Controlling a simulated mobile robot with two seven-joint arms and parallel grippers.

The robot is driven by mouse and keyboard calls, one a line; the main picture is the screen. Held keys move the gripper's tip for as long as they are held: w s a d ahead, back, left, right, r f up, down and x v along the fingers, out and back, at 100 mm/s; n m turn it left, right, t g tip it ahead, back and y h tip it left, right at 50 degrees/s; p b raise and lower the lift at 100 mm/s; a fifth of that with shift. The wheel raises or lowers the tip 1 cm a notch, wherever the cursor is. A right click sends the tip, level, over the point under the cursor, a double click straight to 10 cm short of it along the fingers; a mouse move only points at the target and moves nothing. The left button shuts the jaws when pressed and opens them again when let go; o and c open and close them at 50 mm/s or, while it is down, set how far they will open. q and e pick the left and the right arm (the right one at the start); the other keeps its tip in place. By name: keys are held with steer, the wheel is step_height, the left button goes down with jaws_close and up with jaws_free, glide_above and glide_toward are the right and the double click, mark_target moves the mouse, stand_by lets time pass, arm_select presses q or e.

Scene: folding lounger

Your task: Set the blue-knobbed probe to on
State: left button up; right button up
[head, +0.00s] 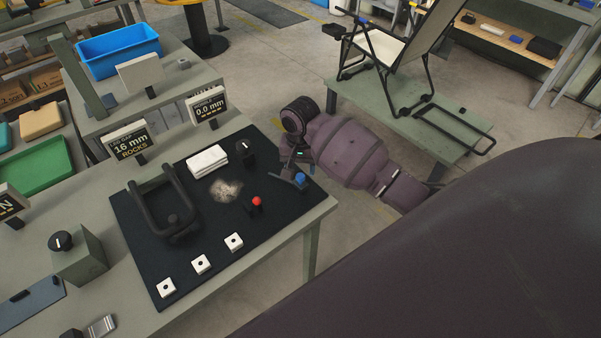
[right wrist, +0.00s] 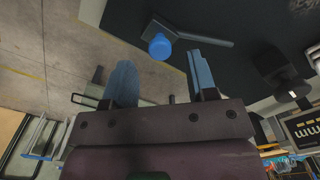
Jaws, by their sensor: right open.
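The blue-knobbed probe (head: 300,178) is at the right edge of the black mat, its round blue knob beside a dark grey lever piece. In the right wrist view the blue knob (right wrist: 159,46) shows just beyond and between my fingertips, with the grey lever (right wrist: 205,35) reaching to the right. My right gripper (head: 288,180) is open and empty near the knob; its two blue-grey fingers also show in the right wrist view (right wrist: 160,62). The gap to the knob in depth is hard to tell. My left gripper is not in view.
The black mat (head: 135,235) holds a red-knobbed probe (head: 256,204), a black knob (head: 244,147), a black looped frame (head: 180,225), a white stack (head: 207,159) and white square pieces (head: 233,242). Displays (head: 207,104) stand behind. A lounger (head: 385,50) stands on a green platform (head: 375,110).

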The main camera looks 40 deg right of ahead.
mark_target(300, 175)
steer(key=shift+f, duration=1.55)
jaws_close()
